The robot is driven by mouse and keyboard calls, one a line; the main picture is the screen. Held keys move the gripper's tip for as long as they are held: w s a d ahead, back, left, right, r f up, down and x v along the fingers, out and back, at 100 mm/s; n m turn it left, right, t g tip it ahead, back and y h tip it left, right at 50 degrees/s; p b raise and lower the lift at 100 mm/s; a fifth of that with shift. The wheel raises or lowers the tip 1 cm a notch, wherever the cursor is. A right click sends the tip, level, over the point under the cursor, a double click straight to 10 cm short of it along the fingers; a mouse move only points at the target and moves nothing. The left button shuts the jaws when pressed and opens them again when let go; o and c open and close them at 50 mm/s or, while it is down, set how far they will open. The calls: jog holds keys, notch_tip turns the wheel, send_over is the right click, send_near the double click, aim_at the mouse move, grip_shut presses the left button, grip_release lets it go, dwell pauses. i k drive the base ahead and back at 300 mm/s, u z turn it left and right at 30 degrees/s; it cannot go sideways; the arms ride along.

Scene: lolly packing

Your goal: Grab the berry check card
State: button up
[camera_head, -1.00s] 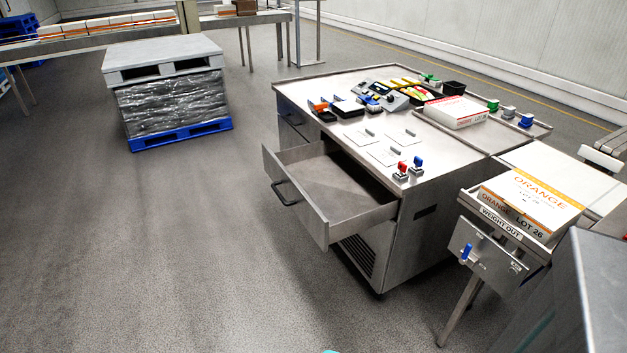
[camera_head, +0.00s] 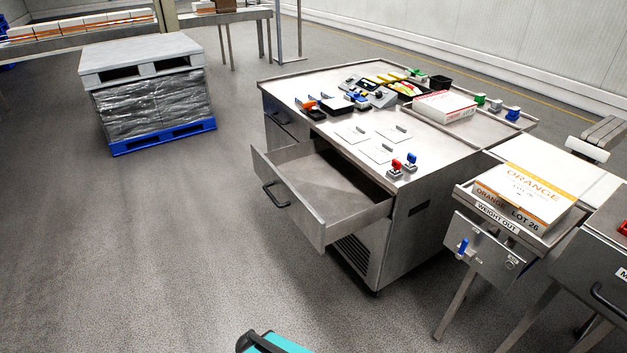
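Three white cards lie flat on the steel worktable (camera_head: 340,167): a left card (camera_head: 349,136), a right card (camera_head: 391,134) and a front card (camera_head: 374,154). Each has a small grey tab on it. Their print is too small to read, so I cannot tell which, if any, is the berry check card. My gripper is not in view. A teal and black part, apparently of my arm, shows at the bottom edge, well in front of the worktable and apart from it.
An empty drawer (camera_head: 268,193) stands open toward the left. Red and blue stamps (camera_head: 403,164) stand near the cards. An orange-labelled box (camera_head: 525,190) sits on the weigh-out stand at right. A wrapped pallet (camera_head: 150,103) stands back left. The left floor is clear.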

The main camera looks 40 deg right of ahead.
aim_at(353, 135)
jog(key=z, duration=0.85)
jog(key=k, duration=1)
jog(key=i, duration=0.8)
